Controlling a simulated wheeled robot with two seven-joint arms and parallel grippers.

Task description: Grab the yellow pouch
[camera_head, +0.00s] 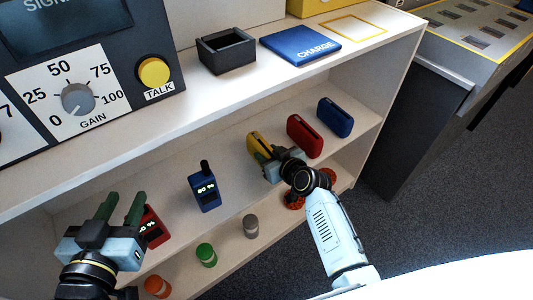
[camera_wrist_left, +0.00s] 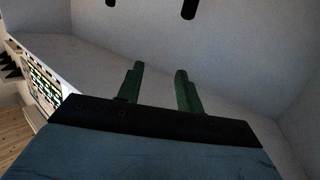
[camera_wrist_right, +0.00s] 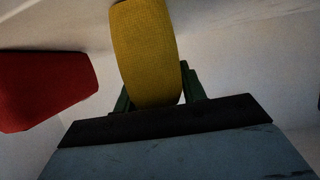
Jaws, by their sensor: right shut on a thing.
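The yellow pouch (camera_head: 257,142) stands on the middle shelf, partly hidden behind my right gripper. My right gripper (camera_head: 272,156) is shut on it. In the right wrist view the yellow pouch (camera_wrist_right: 146,52) rises between the green fingers (camera_wrist_right: 156,92), and its lower end is between them. My left gripper (camera_head: 122,210) is at the lower left, near a red radio, with its fingers apart and nothing between them. In the left wrist view its green fingers (camera_wrist_left: 160,88) are also apart and empty.
A red pouch (camera_head: 305,136) and a blue pouch (camera_head: 335,117) stand to the right of the yellow one. A blue radio (camera_head: 205,188) and a red radio (camera_head: 152,228) are to the left. Green (camera_head: 206,255) and grey (camera_head: 251,226) cylinders stand on the lower shelf.

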